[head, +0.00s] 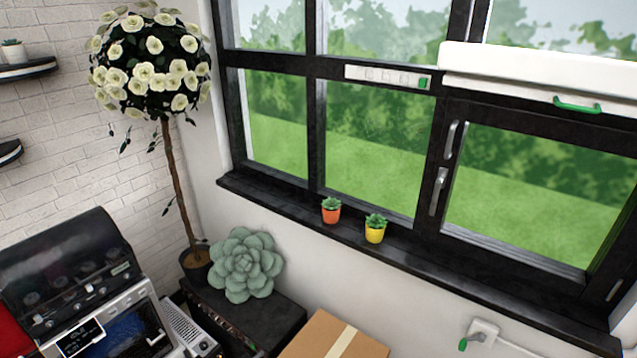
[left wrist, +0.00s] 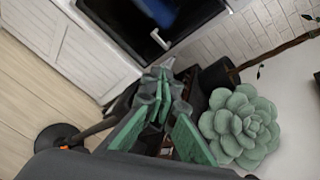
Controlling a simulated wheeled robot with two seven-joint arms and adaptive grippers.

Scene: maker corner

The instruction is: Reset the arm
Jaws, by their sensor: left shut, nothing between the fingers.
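My left gripper (left wrist: 157,92) shows in the left wrist view, with grey fingers and green pads. Its fingertips are together and hold nothing. It is in the air, left of a large grey-green succulent (left wrist: 240,125) in that view, and looks apart from it. Neither gripper nor either arm shows in the head view. My right gripper is in no view.
The succulent (head: 246,264) is by a black cabinet (head: 283,315). A cardboard box (head: 335,338) is at the bottom. An open machine (head: 75,270) stands left. Two small potted plants, orange (head: 331,212) and yellow (head: 375,232), stand on the black windowsill (head: 290,212). A flowering tree (head: 172,160) is in the corner.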

